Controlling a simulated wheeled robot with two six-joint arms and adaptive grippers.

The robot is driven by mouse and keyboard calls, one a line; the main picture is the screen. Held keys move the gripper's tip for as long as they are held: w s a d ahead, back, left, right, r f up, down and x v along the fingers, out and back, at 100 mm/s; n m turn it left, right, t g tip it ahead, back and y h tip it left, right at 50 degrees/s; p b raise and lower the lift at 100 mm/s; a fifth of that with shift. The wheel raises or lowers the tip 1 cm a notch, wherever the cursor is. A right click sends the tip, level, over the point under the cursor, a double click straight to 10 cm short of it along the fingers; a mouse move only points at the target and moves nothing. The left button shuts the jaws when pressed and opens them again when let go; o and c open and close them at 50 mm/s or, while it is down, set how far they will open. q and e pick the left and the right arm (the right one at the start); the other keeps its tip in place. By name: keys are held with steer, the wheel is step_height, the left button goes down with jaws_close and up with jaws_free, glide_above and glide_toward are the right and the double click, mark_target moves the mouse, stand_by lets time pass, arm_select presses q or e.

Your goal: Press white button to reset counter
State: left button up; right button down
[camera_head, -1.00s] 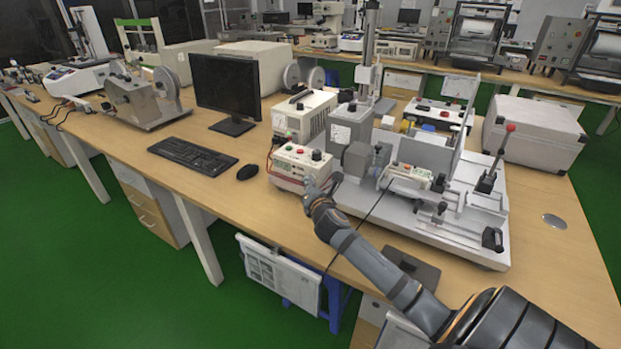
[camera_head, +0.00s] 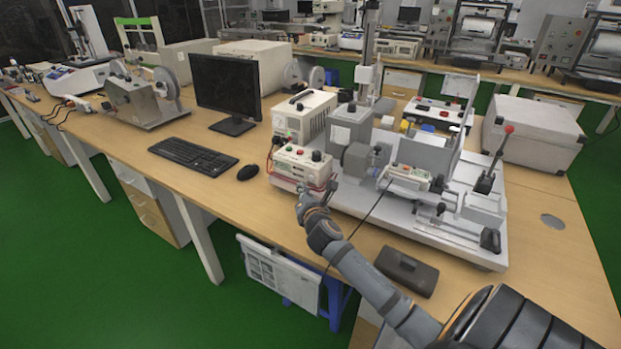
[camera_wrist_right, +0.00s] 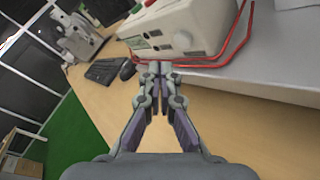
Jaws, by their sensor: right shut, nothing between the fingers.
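A white control box (camera_head: 300,170) with red and green buttons on its upper face stands at the front left of the test rig. It also shows at the top of the right wrist view (camera_wrist_right: 205,28), cut off by the frame edge. My right gripper (camera_head: 303,188) is shut and empty, in front of the box's lower front side. In the right wrist view its fingertips (camera_wrist_right: 158,66) meet just below the box in the picture. Contact with the box cannot be told. My left gripper is not in view.
The grey test rig (camera_head: 440,220) stands to the right of the box. A monitor (camera_head: 227,92), keyboard (camera_head: 192,156) and mouse (camera_head: 247,172) are to the left. Red wires (camera_wrist_right: 240,40) run beside the box. A dark flat case (camera_head: 405,270) lies near the table's front edge.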

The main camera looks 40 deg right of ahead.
steer(key=a, duration=0.1)
steer(key=s+a, duration=0.1)
steer(key=a, duration=0.1)
steer(key=shift+s+p, duration=0.15)
steer(key=shift+p, duration=0.2)
